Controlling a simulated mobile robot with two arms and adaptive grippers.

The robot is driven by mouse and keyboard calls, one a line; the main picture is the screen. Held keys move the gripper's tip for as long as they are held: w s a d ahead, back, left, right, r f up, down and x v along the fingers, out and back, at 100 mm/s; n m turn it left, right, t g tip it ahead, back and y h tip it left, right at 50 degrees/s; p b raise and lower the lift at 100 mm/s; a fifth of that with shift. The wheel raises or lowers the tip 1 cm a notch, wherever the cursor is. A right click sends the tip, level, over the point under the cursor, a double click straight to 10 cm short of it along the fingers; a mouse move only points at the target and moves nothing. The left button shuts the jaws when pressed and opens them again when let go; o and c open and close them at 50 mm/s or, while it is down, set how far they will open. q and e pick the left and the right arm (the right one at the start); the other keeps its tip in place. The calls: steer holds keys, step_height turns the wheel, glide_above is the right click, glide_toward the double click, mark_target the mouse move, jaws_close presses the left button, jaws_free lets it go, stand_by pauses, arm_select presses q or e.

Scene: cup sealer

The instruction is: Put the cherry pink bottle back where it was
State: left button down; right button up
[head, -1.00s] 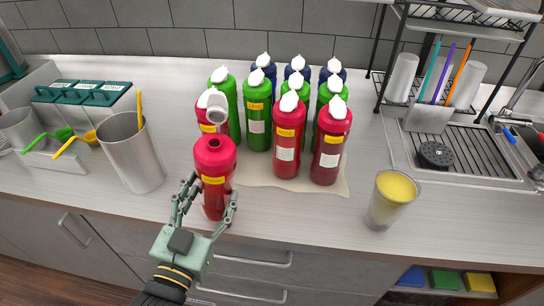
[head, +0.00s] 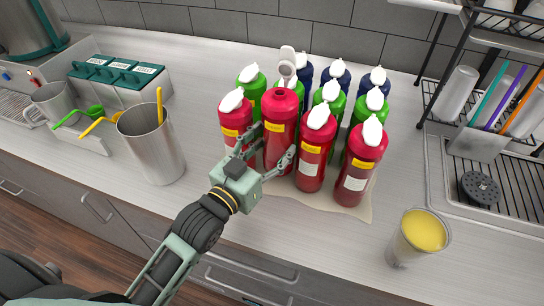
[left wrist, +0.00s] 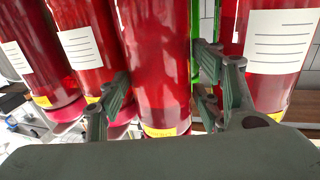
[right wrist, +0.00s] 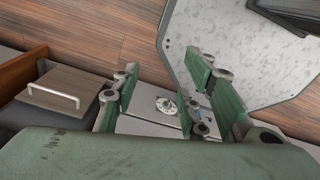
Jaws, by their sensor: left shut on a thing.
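The cherry pink bottle (head: 280,135) is upright in the front row, between one red bottle (head: 233,118) on its left and two red bottles (head: 314,155) (head: 362,168) on its right. Its top shows a dark opening, with a white cap piece (head: 288,58) rising behind it. My left gripper (head: 268,150) is shut around its body; the left wrist view shows the bottle (left wrist: 155,60) between the fingers (left wrist: 160,95). I cannot tell whether its base touches the mat (head: 345,207). My right gripper (right wrist: 155,100) is open and empty, seen only in the right wrist view.
Green bottles (head: 328,112) and blue bottles (head: 335,78) stand close behind. A metal cup (head: 150,145) is at the left and a cup of yellow liquid (head: 417,238) at the front right. A dark rack (head: 450,60) stands at the right. Front counter is mostly clear.

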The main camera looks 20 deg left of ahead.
mark_target(270, 160)
arm_select(q)
step_height(270, 160, down, 3)
steer(key=shift+r, duration=0.1)
steer(key=shift+f, duration=0.35)
steer(key=c, duration=0.8)
jaws_free()
steer(key=shift+f, duration=0.3)
arm_select(e)
steer(key=shift+w+r, duration=0.15)
steer(key=shift+w, duration=0.5)
arm_select(q)
steer(key=shift+r, duration=0.1)
steer(key=shift+s, duration=0.15)
steer(key=shift+b+v, duration=1.45)
steer(key=shift+v, duration=4.45)
arm_select(e)
steer(key=shift+w+a+f, duration=0.1)
steer(key=shift+w+f, duration=0.05)
steer(key=shift+f, duration=0.65)
steer(key=shift+w+a+f, duration=0.1)
steer(key=shift+f, duration=0.65)
